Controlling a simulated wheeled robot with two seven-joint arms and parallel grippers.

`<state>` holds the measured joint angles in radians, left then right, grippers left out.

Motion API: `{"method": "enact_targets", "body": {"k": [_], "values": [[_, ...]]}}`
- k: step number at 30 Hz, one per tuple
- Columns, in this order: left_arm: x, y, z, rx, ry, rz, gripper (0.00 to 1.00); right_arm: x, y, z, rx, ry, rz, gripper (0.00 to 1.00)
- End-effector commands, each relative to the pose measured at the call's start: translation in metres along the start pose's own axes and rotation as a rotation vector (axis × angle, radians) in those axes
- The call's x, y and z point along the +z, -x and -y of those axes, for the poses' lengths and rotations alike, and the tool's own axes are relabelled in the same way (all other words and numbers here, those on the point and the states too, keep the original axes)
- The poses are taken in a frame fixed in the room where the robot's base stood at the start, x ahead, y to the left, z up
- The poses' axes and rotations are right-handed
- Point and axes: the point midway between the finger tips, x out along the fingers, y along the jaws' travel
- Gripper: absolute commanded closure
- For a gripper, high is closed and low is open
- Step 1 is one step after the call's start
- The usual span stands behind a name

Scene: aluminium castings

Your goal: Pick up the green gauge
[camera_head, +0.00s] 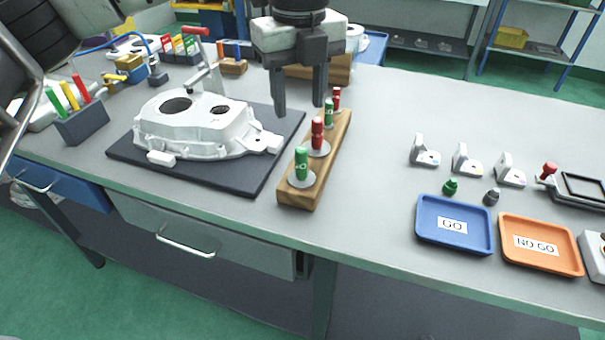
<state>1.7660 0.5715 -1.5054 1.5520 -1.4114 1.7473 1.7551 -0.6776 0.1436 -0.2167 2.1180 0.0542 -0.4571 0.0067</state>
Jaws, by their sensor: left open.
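A wooden block (313,187) on the bench carries a row of upright gauges with metal discs at their bases. A green gauge (301,163) stands at its near end. A second green gauge (328,112) stands farther back, between a red gauge (317,135) in front and another red gauge (337,97) behind. My left gripper (299,107) points down with its fingers apart, above the far part of the block and a little to its left. Nothing shows between its fingers. My right gripper is not in view.
A white casting (195,130) sits on a dark mat (240,178) left of the block. A blue GO tray (425,238), an orange NO GO tray (540,262) and several small white brackets (425,150) are to the right.

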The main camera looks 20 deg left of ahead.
Motion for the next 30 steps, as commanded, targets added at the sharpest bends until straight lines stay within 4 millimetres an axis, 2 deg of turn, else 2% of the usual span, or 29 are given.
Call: {"method": "enact_targets", "body": {"k": [3,9,17,24,30], "values": [[-0.001,-0.027,-0.001,0.003,-0.002,-0.004,0.55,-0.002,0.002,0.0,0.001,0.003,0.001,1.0],[-0.001,-0.063,0.0,0.001,-0.002,-0.004,0.55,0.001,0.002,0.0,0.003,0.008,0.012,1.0],[-0.001,-0.082,0.001,-0.001,-0.003,-0.004,0.55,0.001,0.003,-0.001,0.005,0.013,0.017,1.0],[-0.001,-0.117,0.003,0.0,-0.005,-0.006,0.55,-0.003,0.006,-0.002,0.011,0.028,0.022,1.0],[0.0,-0.128,0.003,-0.003,-0.005,-0.004,0.55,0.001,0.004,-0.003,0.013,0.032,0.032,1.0]]}}
